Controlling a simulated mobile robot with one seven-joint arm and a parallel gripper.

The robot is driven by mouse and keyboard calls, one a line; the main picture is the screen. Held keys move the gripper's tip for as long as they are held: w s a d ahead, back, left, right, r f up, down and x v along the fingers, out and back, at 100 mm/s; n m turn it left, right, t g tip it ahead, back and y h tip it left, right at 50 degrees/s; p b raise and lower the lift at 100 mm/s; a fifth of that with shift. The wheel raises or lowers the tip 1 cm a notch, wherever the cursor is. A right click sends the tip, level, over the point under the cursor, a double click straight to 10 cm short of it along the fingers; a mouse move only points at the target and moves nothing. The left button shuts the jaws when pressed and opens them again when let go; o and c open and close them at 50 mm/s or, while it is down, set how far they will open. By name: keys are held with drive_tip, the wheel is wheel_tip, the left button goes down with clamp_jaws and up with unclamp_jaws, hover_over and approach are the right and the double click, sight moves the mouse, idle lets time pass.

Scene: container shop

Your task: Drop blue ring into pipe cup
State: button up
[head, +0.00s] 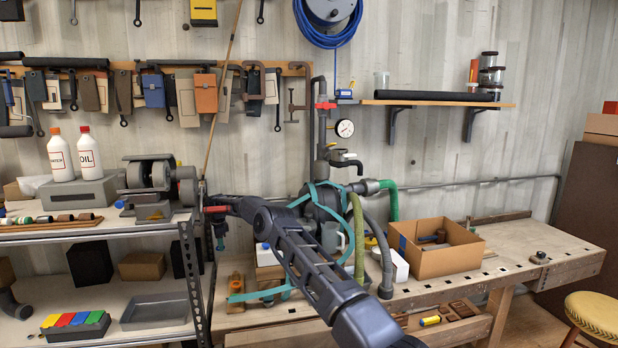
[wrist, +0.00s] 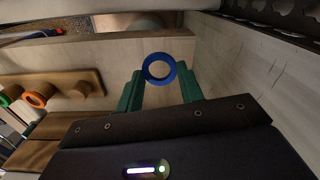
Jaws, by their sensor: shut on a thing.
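The blue ring (wrist: 159,68) is held upright between the two green fingertips of my gripper (wrist: 160,76) in the wrist view. Its open hole faces the camera, and pale wood shows behind it. The fingers press on its left and right sides. In the head view my arm crosses the bench, and I cannot make out the fingertips or the ring there. A grey mug-like cup (head: 332,238) stands on the bench behind my arm, partly hidden. I cannot tell whether it is the pipe cup.
In the wrist view a wooden peg rack (wrist: 92,77) at the left carries an orange ring (wrist: 40,93) and a green ring (wrist: 10,95). In the head view a cardboard box (head: 440,260) stands right of the pipes and hoses. The bench's right end is mostly clear.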

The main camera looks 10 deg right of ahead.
drive_tip(key=s+d+r, duration=0.3)
drive_tip(key=d+r, duration=0.7)
drive_tip(key=r, duration=0.3)
drive_tip(key=s+d+r, duration=0.4)
drive_tip(key=d+r, duration=0.6)
drive_tip(key=r, duration=0.3)
drive_tip(key=s+d+r, duration=0.3)
drive_tip(key=d+r, duration=0.6)
drive_tip(key=r, duration=0.4)
drive_tip(key=s+d+r+m, duration=0.4)
drive_tip(key=s+d+r, duration=1.5)
drive_tip(key=s+r, duration=0.25)
drive_tip(key=shift+y, duration=0.3)
drive_tip(key=shift+s+d+f, duration=0.1)
drive_tip(key=shift+f, duration=1.9)
drive_tip(key=shift+s+d+f, duration=0.1)
drive_tip(key=shift+f, duration=1.85)
